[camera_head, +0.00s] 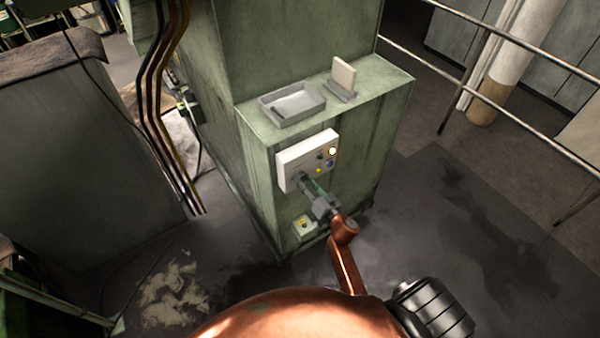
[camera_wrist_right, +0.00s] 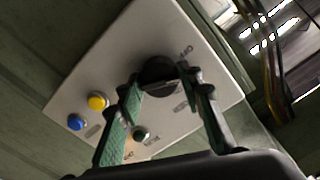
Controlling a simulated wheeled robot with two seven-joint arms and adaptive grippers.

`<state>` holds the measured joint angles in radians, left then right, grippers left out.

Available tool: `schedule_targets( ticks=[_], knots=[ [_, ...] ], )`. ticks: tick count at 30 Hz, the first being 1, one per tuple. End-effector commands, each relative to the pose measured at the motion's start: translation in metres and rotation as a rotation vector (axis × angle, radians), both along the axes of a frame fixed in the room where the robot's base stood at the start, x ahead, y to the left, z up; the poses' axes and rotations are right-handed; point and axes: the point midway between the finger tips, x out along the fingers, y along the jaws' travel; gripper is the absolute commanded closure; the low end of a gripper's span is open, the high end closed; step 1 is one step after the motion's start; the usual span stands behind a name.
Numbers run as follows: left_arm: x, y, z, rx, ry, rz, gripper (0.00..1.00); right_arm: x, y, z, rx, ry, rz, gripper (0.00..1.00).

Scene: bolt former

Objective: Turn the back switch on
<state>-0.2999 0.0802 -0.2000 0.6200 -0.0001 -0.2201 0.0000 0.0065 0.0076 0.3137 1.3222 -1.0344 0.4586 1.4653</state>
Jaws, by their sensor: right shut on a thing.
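A white control panel (camera_head: 308,149) is fixed to the front of the green machine. In the right wrist view the panel (camera_wrist_right: 130,50) shows a large black rotary switch (camera_wrist_right: 156,72), a yellow button (camera_wrist_right: 97,101), a blue button (camera_wrist_right: 76,122) and a small dark knob (camera_wrist_right: 140,134). My right gripper (camera_head: 301,180) is at the lower left of the panel. In the right wrist view its green fingers (camera_wrist_right: 162,84) are on both sides of the black rotary switch, shut on it. The switch is partly hidden behind the fingertips in the head view. My left gripper is not in view.
A grey tray (camera_head: 293,103) and an upright pale block in a holder (camera_head: 342,78) stand on the machine's ledge. A small box with a yellow part (camera_head: 304,227) is below the panel. Cables (camera_head: 160,100) hang at left. A metal railing (camera_head: 510,115) runs at right.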

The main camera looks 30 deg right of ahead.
Motion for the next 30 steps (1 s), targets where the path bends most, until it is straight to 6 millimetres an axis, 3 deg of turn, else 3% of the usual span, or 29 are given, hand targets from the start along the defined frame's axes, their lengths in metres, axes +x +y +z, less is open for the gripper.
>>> schedule_targets(
  ticks=[24,30],
  knots=[
    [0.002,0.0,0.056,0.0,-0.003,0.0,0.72,0.0,0.0,0.003,0.417,0.034,0.0,1.0],
    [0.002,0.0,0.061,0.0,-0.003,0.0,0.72,0.0,0.0,0.001,0.486,0.037,-0.001,1.0]
  ],
)
